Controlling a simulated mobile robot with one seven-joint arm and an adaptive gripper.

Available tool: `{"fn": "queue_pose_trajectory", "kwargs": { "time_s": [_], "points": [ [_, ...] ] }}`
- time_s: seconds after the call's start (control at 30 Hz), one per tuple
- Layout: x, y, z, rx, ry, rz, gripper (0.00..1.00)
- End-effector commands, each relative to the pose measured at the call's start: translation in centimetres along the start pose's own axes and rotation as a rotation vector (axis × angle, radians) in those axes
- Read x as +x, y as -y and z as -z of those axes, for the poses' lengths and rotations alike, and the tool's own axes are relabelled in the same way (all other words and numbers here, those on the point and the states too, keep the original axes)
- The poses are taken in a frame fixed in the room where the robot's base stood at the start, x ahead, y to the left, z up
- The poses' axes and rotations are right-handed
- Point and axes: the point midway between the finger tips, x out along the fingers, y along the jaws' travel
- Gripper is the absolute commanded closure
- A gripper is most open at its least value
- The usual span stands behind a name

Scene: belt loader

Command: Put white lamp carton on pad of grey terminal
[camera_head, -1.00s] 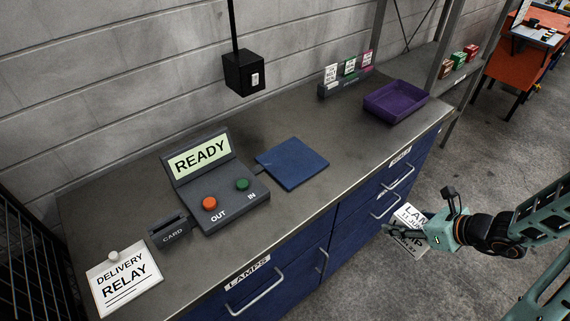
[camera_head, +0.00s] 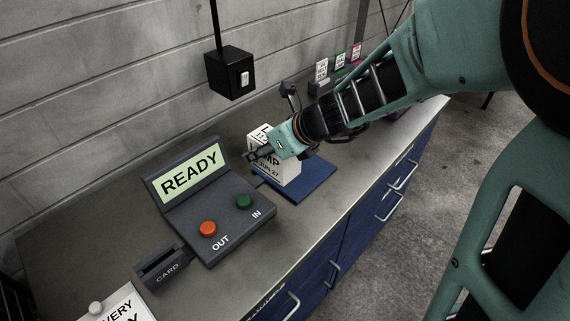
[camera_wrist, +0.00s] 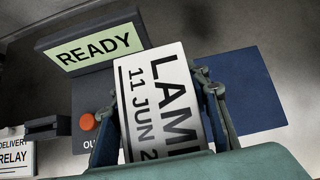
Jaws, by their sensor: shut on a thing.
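The white lamp carton (camera_head: 281,170) is in my gripper (camera_head: 262,157), at the left part of the blue pad (camera_head: 318,181). I cannot tell whether its base touches the pad or hangs just above it. In the wrist view the carton (camera_wrist: 160,105) shows "LAMP" and "11 JUN" between my two fingers (camera_wrist: 163,110), which are shut on it. The pad (camera_wrist: 250,90) lies to the right of the carton there. The grey terminal (camera_head: 205,215) stands left of the pad, its screen (camera_head: 190,172) reading "READY". My arm hides part of the carton.
The terminal has an orange OUT button (camera_head: 208,228) and a green IN button (camera_head: 244,201). A black switch box (camera_head: 231,73) hangs behind. The bench front right of the terminal is clear.

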Motion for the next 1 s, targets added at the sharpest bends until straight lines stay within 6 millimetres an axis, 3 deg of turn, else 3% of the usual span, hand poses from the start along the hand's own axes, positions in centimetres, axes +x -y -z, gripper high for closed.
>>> {"fn": "queue_pose_trajectory", "kwargs": {
  "time_s": [0.13,0.27,0.7,1.0],
  "points": [
    [-0.1,-1.1,-1.1,0.003,0.000,0.005,0.85],
    [0.2,-0.8,-1.3,0.009,-0.001,0.007,0.85],
    [4.9,8.1,0.8,0.013,-0.005,0.005,0.85],
    [8.0,11.2,2.9,0.009,-0.002,0.005,0.85]
  ]
}}
